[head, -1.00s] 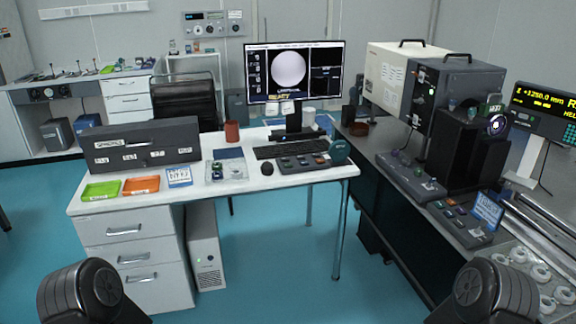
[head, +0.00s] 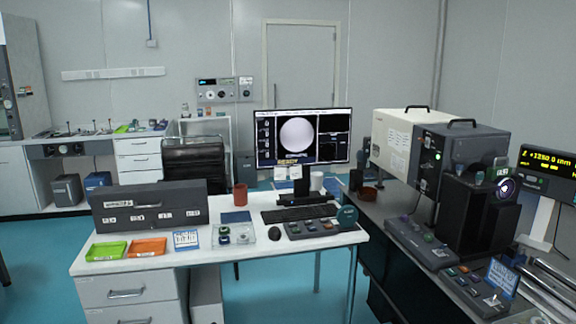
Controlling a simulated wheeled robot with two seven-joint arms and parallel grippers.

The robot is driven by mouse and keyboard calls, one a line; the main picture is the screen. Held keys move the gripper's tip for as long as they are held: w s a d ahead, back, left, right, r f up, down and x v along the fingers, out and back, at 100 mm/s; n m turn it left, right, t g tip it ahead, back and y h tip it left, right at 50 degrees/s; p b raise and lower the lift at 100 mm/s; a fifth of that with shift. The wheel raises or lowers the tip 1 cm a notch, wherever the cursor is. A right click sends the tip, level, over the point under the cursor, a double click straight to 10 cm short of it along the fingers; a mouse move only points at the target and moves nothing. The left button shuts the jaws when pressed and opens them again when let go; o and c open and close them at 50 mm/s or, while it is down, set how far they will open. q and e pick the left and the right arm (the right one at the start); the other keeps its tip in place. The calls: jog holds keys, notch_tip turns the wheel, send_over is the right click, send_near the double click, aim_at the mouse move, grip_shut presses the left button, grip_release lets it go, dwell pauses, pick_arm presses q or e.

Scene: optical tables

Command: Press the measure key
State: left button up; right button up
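A dark key panel (head: 312,228) with several keys lies on the white desk in front of the keyboard. A second dark panel with coloured keys (head: 474,289) lies on the dark bench at the right. The lettering on both is too small to read, so I cannot tell which key is the measure key. The monitor (head: 304,137) shows a bright round disc and a yellow word that looks like READY. Neither of my grippers is in view.
A black keyboard (head: 299,214), a mouse (head: 274,233), a red-brown cup (head: 240,196), a green tray (head: 107,251) and an orange tray (head: 147,247) are on the white desk (head: 200,262). A large instrument (head: 450,160) stands on the right bench. Blue floor shows between desk and bench.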

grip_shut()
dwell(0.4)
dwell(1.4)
